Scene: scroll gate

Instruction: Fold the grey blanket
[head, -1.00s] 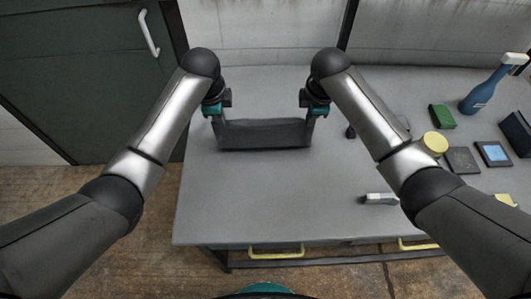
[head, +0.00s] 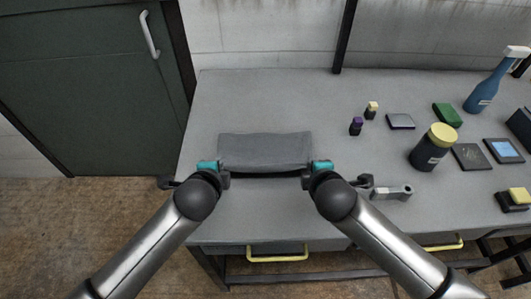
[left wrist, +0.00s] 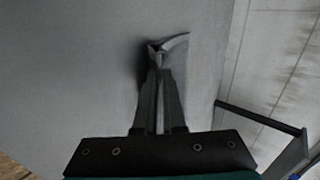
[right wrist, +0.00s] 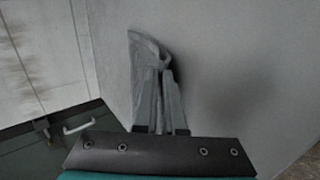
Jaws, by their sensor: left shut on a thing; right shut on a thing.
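The grey blanket (head: 265,150) lies as a narrow, wide strip on the left part of the grey table. My left gripper (head: 221,172) is shut on its near left corner, and my right gripper (head: 310,172) is shut on its near right corner. In the left wrist view the left fingers (left wrist: 158,60) pinch a thin edge of cloth. In the right wrist view the right fingers (right wrist: 160,72) pinch a bunched corner of it. The near edge casts a dark shadow; I cannot tell how far it is off the table.
To the right stand a dark jar with a yellow lid (head: 430,150), a blue spray bottle (head: 488,88), small bottles (head: 356,127) and flat dark boxes (head: 470,157). A grey tool (head: 391,192) lies right of my right gripper. The table behind the blanket is clear.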

